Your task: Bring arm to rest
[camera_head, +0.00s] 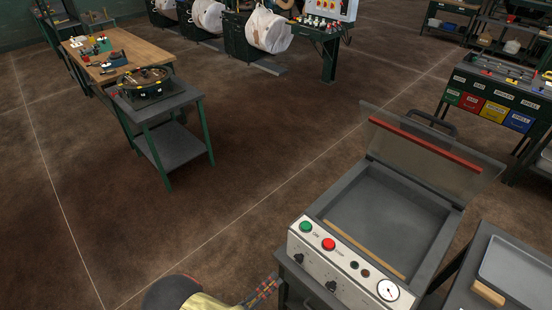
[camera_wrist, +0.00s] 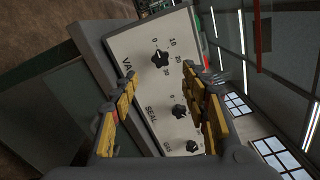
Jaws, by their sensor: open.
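My gripper (camera_wrist: 160,105) shows in the wrist view with its two yellow-padded fingers spread apart and nothing between them. Beyond the fingers is the white control panel (camera_wrist: 150,45) with black knobs and dial marks. In the head view only a rounded dark and yellowish part shows at the bottom edge, left of the machine; the fingertips are not visible there. The machine (camera_head: 390,215) is a grey vacuum sealer with its clear lid (camera_head: 430,155) raised and a red bar along it. Its front panel (camera_head: 340,262) has a green button, a red button, knobs and a gauge.
A small green-legged table (camera_head: 172,150) holds a round tray of tools. A wooden workbench (camera_head: 120,50) stands behind it. A side table with a grey tray (camera_head: 518,270) is close at right. A rack with coloured bins (camera_head: 490,110) stands behind. The brown floor in the middle is clear.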

